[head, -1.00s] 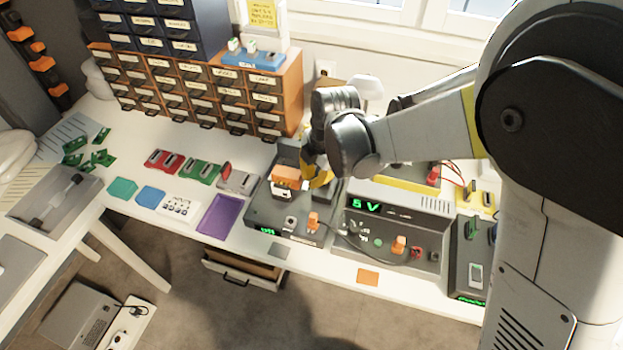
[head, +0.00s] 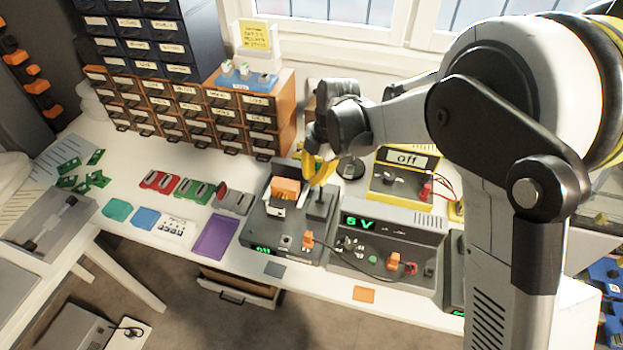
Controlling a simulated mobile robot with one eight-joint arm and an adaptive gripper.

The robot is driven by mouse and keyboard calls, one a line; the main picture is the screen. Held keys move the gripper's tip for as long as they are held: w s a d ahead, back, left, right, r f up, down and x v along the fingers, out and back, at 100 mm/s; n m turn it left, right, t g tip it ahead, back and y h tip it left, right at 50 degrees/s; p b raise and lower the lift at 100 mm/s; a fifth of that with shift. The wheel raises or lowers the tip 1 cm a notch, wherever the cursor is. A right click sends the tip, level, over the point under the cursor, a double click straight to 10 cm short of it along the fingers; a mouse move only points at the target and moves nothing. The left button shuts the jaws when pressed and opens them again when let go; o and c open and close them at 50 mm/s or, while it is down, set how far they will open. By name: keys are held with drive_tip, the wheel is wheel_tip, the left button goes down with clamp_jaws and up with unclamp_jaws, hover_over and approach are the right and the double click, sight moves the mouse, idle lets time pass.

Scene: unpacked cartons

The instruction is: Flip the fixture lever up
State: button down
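The test fixture (head: 262,232) is a dark grey box on the bench, with an orange block (head: 286,187) above a white part on its top. A dark lever-like post (head: 320,205) stands roughly upright at the fixture's right side. My gripper (head: 317,180), with yellow fingers, points down at the top of this post. Its fingertips overlap the post's upper end, and I cannot tell whether they touch it or grip it. The gap between the fingers is too small to read. A small green display (head: 262,250) is lit on the fixture's front.
A grey power supply (head: 385,245) reading 5 V stands close on the right, with a yellow unit (head: 405,180) reading "off" behind it. Orange drawers (head: 190,115) stand behind left. A purple mat (head: 214,236) and red and green parts lie left. Cables run across the supply's front.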

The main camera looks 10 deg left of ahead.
drive_tip(key=shift+w, duration=0.1)
idle(0.6)
drive_tip(key=shift+r+p, duration=0.5)
drive_tip(key=shift+r, duration=0.3)
wheel_tip(320, 180, up, 9)
drive_tip(key=w+p, duration=0.2)
drive_tip(key=p, duration=0.1)
